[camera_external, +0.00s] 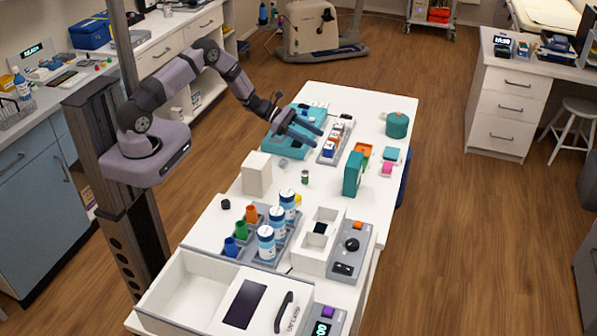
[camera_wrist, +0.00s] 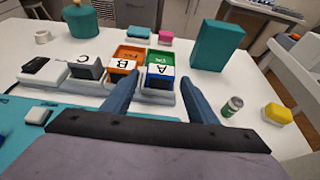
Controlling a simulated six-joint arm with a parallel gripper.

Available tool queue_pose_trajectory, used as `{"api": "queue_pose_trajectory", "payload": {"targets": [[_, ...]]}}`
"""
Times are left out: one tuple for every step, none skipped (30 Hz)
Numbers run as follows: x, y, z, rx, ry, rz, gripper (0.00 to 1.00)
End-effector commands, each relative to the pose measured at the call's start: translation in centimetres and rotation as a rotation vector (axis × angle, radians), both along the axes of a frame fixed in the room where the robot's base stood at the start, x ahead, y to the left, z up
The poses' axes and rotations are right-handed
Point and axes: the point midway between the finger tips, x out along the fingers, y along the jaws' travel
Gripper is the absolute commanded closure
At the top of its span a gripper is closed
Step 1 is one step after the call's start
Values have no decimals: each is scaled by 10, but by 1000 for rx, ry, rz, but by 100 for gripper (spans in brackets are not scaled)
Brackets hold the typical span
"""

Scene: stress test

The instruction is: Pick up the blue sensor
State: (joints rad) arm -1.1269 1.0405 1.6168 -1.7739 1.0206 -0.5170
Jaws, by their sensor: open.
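The blue sensor (camera_wrist: 161,76) is a small block with a white top marked "A". It sits at the right end of a pale rack (camera_wrist: 157,97) in the wrist view, beside an orange block marked "B" (camera_wrist: 122,68) and a dark grey one marked "C" (camera_wrist: 88,68). The rack (camera_external: 326,156) also shows in the external view, with the blue sensor (camera_external: 329,148) near its front end. My gripper (camera_wrist: 159,79) is open and empty. Its two dark blue fingers appear on either side of the blue sensor in the wrist view; contact cannot be told.
An orange tray (camera_external: 362,149) and a tall teal box (camera_external: 353,174) stand beyond the rack. A small green can (camera_wrist: 232,106) and a yellow block (camera_wrist: 278,114) are to the right in the wrist view. A teal canister (camera_external: 397,125) stands at the far end.

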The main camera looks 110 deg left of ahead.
Motion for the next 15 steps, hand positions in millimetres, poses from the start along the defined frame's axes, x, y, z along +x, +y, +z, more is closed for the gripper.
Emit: {"api": "queue_pose_trajectory", "payload": {"targets": [[2, 0, -1, 1, 0, 0, 47], [2, 0, -1, 1, 0, 1, 47], [2, 0, 0, 0, 0, 1, 47], [2, 0, -1, 0, 0, 1, 47], [3, 0, -1, 1, 0, 1, 47], [5, 0, -3, 1, 0, 0, 47], [8, 0, -4, 1, 0, 0, 47], [10, -1, -6, 1, 0, 0, 47], [14, -2, -8, 1, 0, 0, 47], [18, -2, -11, 1, 1, -1, 47], [21, -3, -13, 1, 1, -2, 47], [26, -3, -15, 1, 1, -2, 47], [29, -4, -17, 1, 0, -1, 47], [33, -3, -18, 1, -1, -2, 47], [37, -3, -20, 2, -1, -1, 47]]}}
